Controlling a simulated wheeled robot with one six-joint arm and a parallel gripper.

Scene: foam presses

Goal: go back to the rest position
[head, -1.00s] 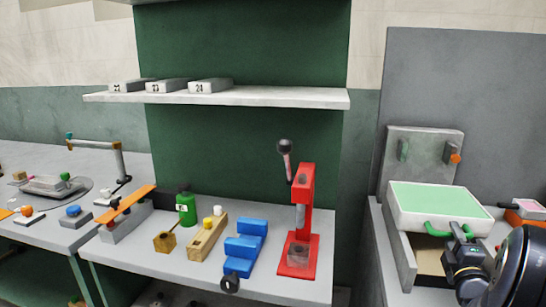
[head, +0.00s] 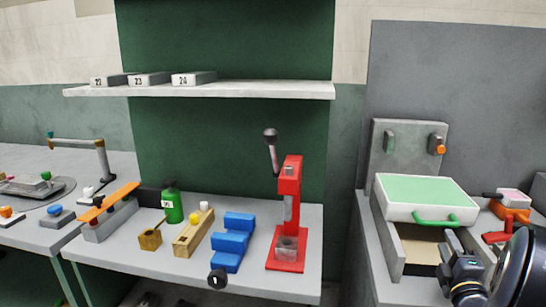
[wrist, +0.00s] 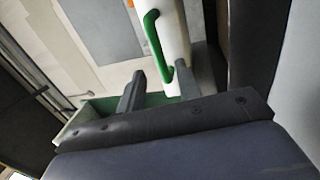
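My gripper (head: 446,243) is at the lower right of the head view, just in front of the white box with a green top (head: 425,198) and its green handle (head: 436,220). In the wrist view my two dark fingers stand apart with nothing held between them (wrist: 158,88). The green handle (wrist: 153,45) and the white front (wrist: 175,40) are just beyond the fingers. I cannot tell from these views whether a finger touches them.
An open grey tray (head: 398,265) with a tan floor lies below the white box. Orange tools (head: 515,215) lie to its right. A red press (head: 288,225), blue block (head: 232,240) and green bottle (head: 172,205) stand on the bench. A numbered-block shelf (head: 230,90) is above.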

